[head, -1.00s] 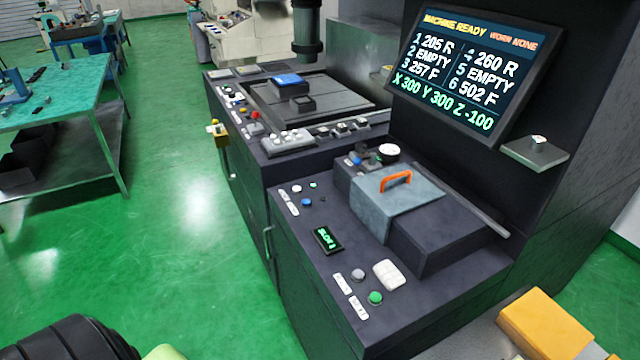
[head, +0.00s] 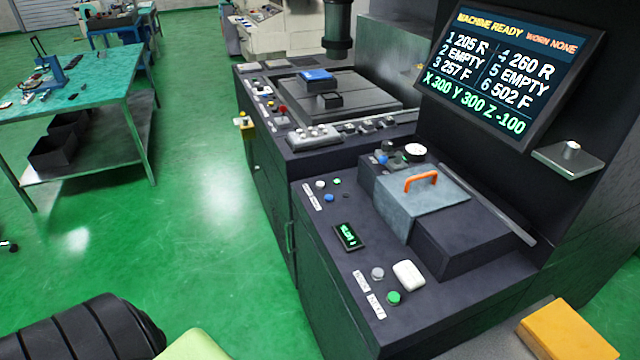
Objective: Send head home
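The machine's head (head: 337,28) hangs as a dark cylinder above the work table (head: 385,92), on which a blue-topped block (head: 316,76) sits. The screen (head: 500,65) reads MACHINE READY, WORN NONE, slot entries and X 300 Y 300 Z -100. The front console (head: 330,270) has a small green-lit display (head: 349,237), a grey button (head: 377,273) and a green button (head: 393,298) at its front, and white and blue buttons (head: 328,198) at its back left. The labels are too small to read. Neither of my grippers is in view.
A box with a grey cover and orange handle (head: 421,180) stands on the console. A row of knobs and buttons (head: 283,110) lines the work table's left edge. A green-topped bench (head: 100,90) stands at the left. The green floor (head: 215,240) between is clear.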

